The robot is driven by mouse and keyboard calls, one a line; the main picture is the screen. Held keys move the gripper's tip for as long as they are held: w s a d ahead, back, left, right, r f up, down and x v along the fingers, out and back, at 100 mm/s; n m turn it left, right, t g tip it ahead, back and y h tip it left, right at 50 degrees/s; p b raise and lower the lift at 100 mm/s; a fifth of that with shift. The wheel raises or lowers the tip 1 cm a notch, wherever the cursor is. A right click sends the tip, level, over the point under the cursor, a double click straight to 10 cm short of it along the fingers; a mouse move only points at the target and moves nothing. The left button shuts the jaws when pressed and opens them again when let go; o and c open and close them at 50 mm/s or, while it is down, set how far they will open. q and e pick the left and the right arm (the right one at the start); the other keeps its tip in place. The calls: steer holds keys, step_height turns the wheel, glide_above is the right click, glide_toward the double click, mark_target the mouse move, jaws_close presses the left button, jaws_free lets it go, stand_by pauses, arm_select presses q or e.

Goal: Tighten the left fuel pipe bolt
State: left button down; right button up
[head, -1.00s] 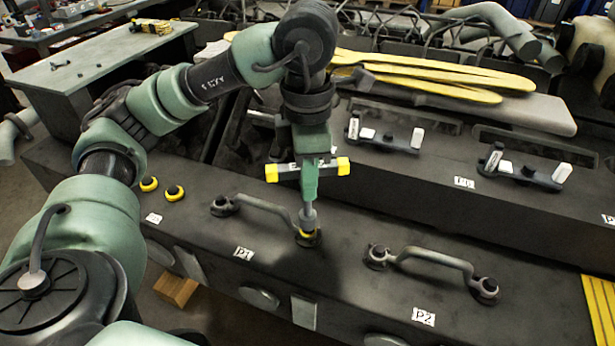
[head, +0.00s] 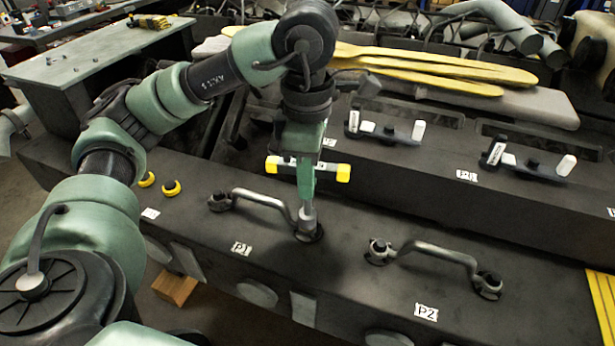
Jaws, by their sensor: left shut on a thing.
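My left gripper (head: 308,170) is shut on a green tool (head: 306,185) that points down, with a grey socket end (head: 307,216). The socket sits over the bolt at the right end of the bent grey fuel pipe (head: 262,199) beside the label P1 (head: 241,248). That bolt is hidden under the socket. The pipe's left end has a dark bolt (head: 219,201) standing free. A second fuel pipe (head: 436,251) lies to the right, by the label P2 (head: 426,313), with dark bolts at both ends. My right gripper is not in view.
Bracket-like parts (head: 385,129) with white blocks stand on the higher ledge behind. A workbench (head: 100,55) stands at the back left.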

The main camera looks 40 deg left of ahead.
arm_select(q)
steer(key=m, duration=1)
steer(key=shift+b, duration=0.35)
steer(key=m, duration=0.4)
steer(key=shift+m, duration=0.4)
steer(key=m, duration=0.4)
steer(key=c, duration=2.1)
jaws_free()
steer(key=shift+n, duration=0.3)
jaws_close()
steer(key=shift+r+p, duration=1.45)
steer(key=shift+r, duration=0.25)
